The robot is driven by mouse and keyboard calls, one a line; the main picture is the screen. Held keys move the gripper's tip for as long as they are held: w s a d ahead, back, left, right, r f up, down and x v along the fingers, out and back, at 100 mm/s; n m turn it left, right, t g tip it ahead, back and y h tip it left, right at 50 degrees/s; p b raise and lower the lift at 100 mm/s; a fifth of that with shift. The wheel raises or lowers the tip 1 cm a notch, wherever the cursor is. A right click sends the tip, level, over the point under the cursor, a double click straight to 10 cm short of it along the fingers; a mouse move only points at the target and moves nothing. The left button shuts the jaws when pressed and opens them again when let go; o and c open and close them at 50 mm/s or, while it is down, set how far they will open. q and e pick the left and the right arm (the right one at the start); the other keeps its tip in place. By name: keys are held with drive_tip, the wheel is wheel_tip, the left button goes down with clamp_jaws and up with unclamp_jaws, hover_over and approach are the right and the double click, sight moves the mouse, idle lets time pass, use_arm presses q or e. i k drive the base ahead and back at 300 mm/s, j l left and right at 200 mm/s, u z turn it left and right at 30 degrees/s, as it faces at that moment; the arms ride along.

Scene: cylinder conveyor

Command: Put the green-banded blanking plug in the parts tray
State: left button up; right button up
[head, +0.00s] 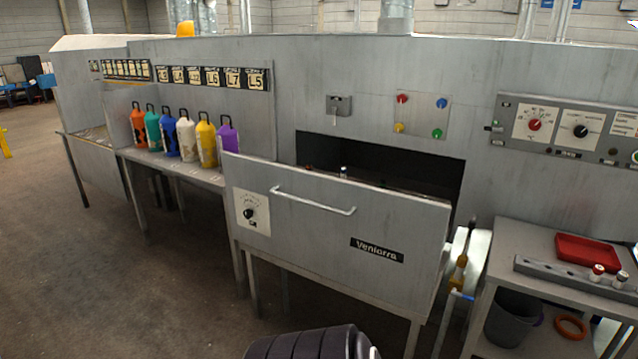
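A red tray (588,240) lies on the grey side table at the right; I take it as the parts tray. Two small cylinders stand at a grey rack in front of it: one with a red part (597,272) and a whitish one with a dark reddish part (620,279). The top of another small pale cylinder (343,172) shows in the dark opening behind the grey front panel; its lower part is hidden. I cannot make out a green band on any of them. Neither of my grippers is in view.
The machine's front panel (320,230) with a handle stands before the opening (430,172). The side table (520,245) carries the grey rack (575,278). A grey bin (512,318) and an orange ring (571,327) sit below. Several coloured bottles stand on the left shelf.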

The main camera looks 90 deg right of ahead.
sight(599, 259)
drive_tip(key=z, duration=3.2)
